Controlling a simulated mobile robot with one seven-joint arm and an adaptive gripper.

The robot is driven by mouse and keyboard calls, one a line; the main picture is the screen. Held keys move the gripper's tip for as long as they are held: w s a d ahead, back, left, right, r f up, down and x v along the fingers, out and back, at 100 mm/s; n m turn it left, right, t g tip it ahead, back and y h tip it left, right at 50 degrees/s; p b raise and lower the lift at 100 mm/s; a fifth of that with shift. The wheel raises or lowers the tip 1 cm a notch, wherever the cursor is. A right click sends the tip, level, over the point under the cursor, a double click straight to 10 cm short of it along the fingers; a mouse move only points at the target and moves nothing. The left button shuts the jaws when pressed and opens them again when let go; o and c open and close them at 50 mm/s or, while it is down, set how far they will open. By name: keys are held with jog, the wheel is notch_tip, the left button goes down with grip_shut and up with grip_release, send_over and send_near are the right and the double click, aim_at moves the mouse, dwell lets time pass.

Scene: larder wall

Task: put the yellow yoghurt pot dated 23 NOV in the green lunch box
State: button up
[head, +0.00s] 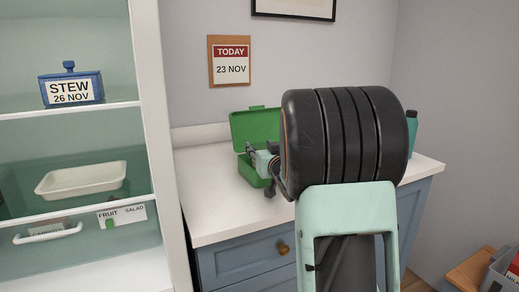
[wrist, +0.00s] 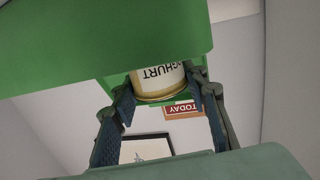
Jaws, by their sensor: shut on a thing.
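The green lunch box (head: 255,126) stands on the white counter with its lid raised. My gripper (head: 259,168) is at the box's front opening, largely screened by my own arm. In the wrist view, my gripper (wrist: 161,86) is shut on a yoghurt pot (wrist: 160,78), pale with a yellowish rim and the lettering "GHURT" upside down. Its date does not show. Green surfaces of the lunch box (wrist: 100,40) cover the upper part of that view and hide part of the pot. I cannot tell whether the pot touches the box floor.
A wall card (head: 230,63) reads TODAY 23 NOV. An open larder at left holds a blue STEW pot (head: 70,88), a white tray (head: 82,179) and a FRUIT SALAD label (head: 122,213). A teal bottle (head: 411,130) stands behind my arm. The counter front (head: 215,220) is clear.

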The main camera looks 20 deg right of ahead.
jog(key=shift+f+b, duration=0.6)
jog(key=shift+b, duration=0.1)
jog(key=o, duration=1.2)
jog(key=shift+r, duration=0.1)
jog(key=shift+r+p, duration=0.55)
jog(key=shift+p, duration=0.2)
jog(key=s, duration=0.4)
jog(key=s+a, duration=0.1)
jog(key=s, duration=0.3)
jog(key=s+p, duration=0.1)
jog(key=s, duration=0.3)
jog(key=shift+a+r, duration=0.2)
jog(key=shift+r, duration=0.05)
